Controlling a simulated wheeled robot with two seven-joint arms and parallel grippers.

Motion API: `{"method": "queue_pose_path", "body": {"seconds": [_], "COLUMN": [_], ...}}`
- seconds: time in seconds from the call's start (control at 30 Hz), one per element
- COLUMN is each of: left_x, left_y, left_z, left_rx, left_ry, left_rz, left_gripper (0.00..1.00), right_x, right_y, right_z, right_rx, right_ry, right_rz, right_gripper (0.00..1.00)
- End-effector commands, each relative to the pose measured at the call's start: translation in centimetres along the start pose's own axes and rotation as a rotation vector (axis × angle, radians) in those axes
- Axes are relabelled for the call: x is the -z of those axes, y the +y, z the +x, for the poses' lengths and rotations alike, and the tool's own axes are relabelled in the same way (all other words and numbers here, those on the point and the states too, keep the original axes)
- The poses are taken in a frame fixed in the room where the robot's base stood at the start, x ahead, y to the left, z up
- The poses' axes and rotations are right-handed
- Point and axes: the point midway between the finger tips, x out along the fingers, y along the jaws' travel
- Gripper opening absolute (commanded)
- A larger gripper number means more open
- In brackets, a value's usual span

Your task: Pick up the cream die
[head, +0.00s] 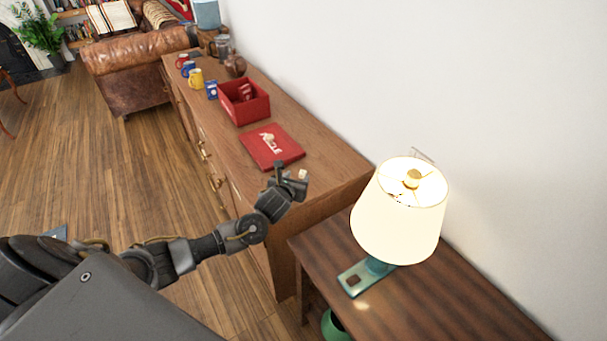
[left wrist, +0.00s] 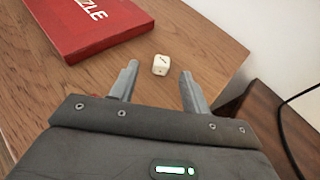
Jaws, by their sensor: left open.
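The cream die (left wrist: 160,65) rests on the wooden sideboard top, with dark pips on its faces. In the head view the die (head: 303,174) shows small, just beyond my left gripper (head: 290,176). My left gripper (left wrist: 157,86) is open and empty in the left wrist view. The die lies just ahead of its two fingertips, roughly centred between them and not held. My right gripper is not in either view.
A red puzzle box lid (head: 272,146) lies on the sideboard (head: 325,155) near the die. An open red box (head: 243,101), mugs and a jug stand farther back. A lit lamp (head: 398,215) stands on a lower table at right. The white wall borders the sideboard.

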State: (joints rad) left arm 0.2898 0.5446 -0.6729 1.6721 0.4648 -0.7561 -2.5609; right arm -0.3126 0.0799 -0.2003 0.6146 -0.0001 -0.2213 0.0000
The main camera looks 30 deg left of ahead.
Motion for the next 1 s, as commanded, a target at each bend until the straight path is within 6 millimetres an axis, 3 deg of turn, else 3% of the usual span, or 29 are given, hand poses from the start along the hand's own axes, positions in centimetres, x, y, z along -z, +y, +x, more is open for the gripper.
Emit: {"method": "queue_pose_path", "body": {"seconds": [0.23, 0.7, 0.97, 1.0], "left_x": [0.0, 0.4, 0.4, 0.4], "left_y": [-0.1, -0.6, -0.6, -0.5], "left_z": [0.9, 5.8, 6.0, 6.0], "left_rx": [0.002, 0.003, 0.004, 0.003], "left_ry": [0.0, 0.001, 0.0, 0.0], "left_rz": [0.0, 0.0, 0.0, 0.0], "left_gripper": [0.47, 0.47, 0.47, 0.43], "right_x": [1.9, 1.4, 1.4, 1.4], "right_y": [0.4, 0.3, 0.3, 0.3], "right_z": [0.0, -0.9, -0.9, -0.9], "right_rx": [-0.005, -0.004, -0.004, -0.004], "right_ry": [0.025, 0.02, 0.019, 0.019], "right_rz": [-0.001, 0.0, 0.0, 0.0], "right_gripper": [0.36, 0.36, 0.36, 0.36]}}
